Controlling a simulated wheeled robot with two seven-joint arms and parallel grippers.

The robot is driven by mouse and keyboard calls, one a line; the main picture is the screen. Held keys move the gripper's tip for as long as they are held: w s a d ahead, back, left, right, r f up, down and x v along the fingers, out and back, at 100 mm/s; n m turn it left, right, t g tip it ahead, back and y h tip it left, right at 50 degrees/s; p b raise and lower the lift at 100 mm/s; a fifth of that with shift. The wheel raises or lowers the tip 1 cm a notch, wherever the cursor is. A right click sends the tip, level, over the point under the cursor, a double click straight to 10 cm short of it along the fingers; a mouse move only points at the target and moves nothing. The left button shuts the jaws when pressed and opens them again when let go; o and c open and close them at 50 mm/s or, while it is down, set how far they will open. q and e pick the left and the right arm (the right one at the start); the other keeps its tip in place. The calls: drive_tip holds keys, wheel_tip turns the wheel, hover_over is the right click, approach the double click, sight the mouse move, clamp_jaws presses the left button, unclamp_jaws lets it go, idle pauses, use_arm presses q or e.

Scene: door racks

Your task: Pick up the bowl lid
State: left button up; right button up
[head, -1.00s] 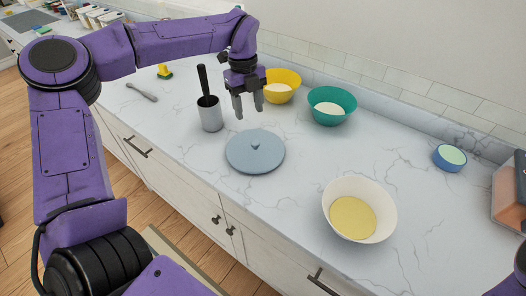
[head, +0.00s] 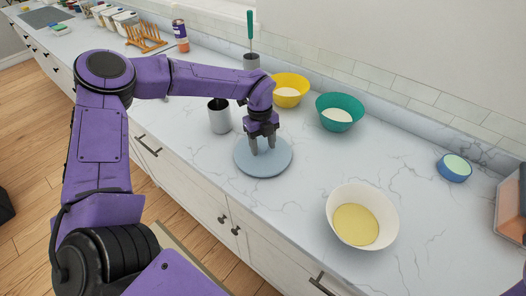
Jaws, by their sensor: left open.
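The bowl lid (head: 263,163) is a flat round grey-blue disc lying on the marble counter. My left gripper (head: 263,150) points down over the lid's middle with its two fingers apart. The fingers hide the lid's small central knob, and I cannot tell whether they touch it. A white bowl (head: 381,202) with yellow contents stands open on the counter to the right of the lid. My right gripper is not in view.
A grey metal cup (head: 219,119) stands close behind-left of the lid. A yellow bowl (head: 290,91) and a teal bowl (head: 337,116) stand behind it. A small blue bowl (head: 454,168) is at the right. The counter between lid and white bowl is clear.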

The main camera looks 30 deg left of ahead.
use_arm(q)
clamp_jaws()
